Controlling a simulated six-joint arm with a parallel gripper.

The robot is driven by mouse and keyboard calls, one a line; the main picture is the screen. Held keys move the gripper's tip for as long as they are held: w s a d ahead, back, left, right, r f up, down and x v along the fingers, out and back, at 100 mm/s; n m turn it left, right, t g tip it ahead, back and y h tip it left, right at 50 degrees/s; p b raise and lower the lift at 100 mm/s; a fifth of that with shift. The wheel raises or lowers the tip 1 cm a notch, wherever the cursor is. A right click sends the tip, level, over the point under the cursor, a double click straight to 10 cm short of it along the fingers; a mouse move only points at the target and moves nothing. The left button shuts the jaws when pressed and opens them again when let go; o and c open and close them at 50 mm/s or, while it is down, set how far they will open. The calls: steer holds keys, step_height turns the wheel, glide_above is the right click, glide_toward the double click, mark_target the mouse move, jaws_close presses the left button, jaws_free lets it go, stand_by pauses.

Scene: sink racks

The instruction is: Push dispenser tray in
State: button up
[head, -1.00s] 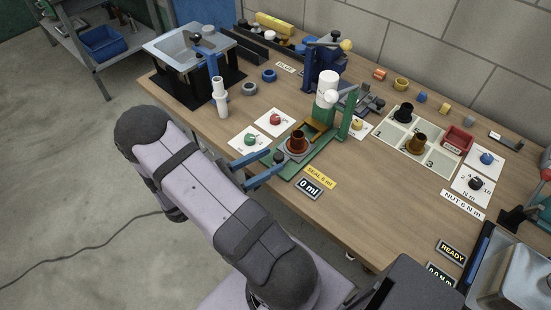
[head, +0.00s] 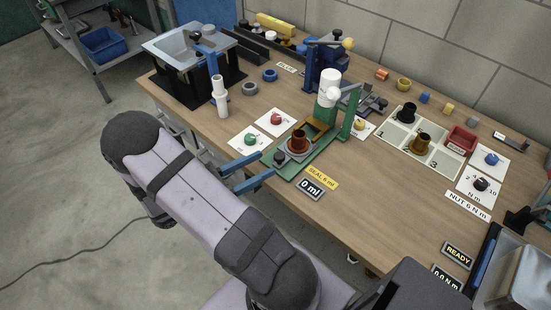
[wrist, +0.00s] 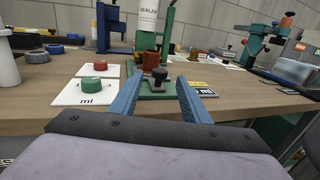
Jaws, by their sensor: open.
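The dispenser (head: 327,92) has a green frame and a white sealant cartridge, and stands near the table's front edge. Its grey tray (head: 291,159) lies at the front end of the green base, forward of the cartridge. A brown round part (head: 299,141) sits on the tray. A black knob (head: 281,157) is at the tray's front; it also shows in the wrist view (wrist: 160,74). My gripper (head: 268,162) has two blue fingers, open and empty, just in front of the knob. In the wrist view my gripper (wrist: 160,88) has the knob centred beyond the gap between its fingers.
White cards with a red knob (head: 276,118) and a green knob (head: 250,140) lie left of the dispenser. A "0 ml" display (head: 311,188) lies right of the tray.

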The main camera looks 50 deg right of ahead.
mark_target(281, 154)
steer(key=shift+p+x, duration=0.8)
steer(key=shift+x, duration=2.85)
steer(key=shift+c, duration=0.4)
jaws_close()
